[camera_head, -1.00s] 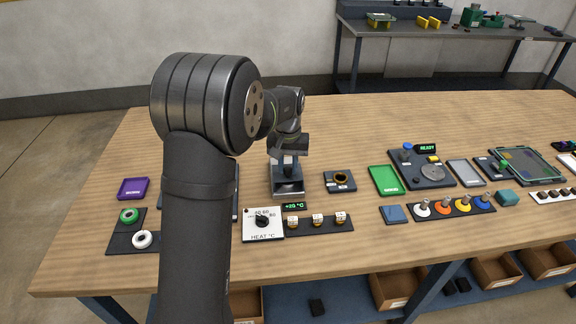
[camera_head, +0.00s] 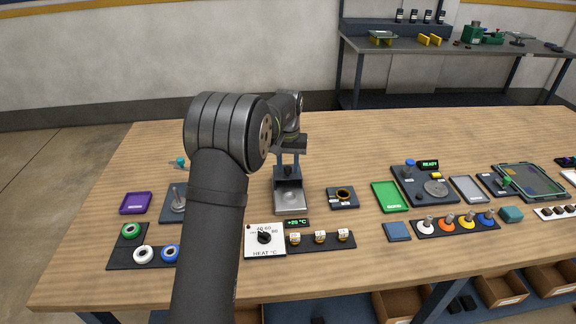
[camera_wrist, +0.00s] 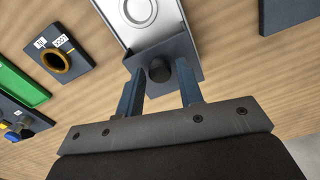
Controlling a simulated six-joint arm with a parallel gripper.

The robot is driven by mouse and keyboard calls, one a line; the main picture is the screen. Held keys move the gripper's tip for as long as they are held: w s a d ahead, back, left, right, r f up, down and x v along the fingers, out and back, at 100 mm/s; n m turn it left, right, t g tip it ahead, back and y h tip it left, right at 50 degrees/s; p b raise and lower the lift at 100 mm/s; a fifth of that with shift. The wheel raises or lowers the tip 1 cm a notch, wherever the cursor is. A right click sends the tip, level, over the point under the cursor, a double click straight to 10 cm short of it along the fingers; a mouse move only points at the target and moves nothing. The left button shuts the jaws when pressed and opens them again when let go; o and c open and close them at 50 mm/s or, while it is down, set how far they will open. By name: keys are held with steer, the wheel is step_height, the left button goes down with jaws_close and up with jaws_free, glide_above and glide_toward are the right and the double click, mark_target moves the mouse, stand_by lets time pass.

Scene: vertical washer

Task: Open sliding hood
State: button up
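The sliding hood (camera_head: 287,172) is a dark grey-blue cover with a round black knob (camera_wrist: 159,71). It sits over the back part of a metal base (camera_head: 290,201), whose bright front plate is bare. In the wrist view the hood's wall (camera_wrist: 184,47) stands next to the plate (camera_wrist: 140,12), which bears a round recess. My gripper (camera_wrist: 160,72) has its two blue fingers on either side of the knob. Gaps show between knob and fingers, so it looks open around it. In the head view my gripper (camera_head: 288,158) is over the hood, partly hidden by my wrist.
A block with a dark round opening (camera_head: 342,197) and a green tray (camera_head: 389,196) lie to the right. The heat dial panel (camera_head: 264,239) and a strip of small blocks (camera_head: 321,240) lie in front. Bare table shows behind the hood.

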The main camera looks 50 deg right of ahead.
steer(key=shift+o, duration=0.8)
step_height(320, 180, up, 17)
steer(key=shift+r, duration=0.15)
stand_by(0.3)
step_height(320, 180, down, 18)
steer(key=shift+r, duration=0.25)
steer(key=shift+s+a, duration=0.15)
stand_by(0.4)
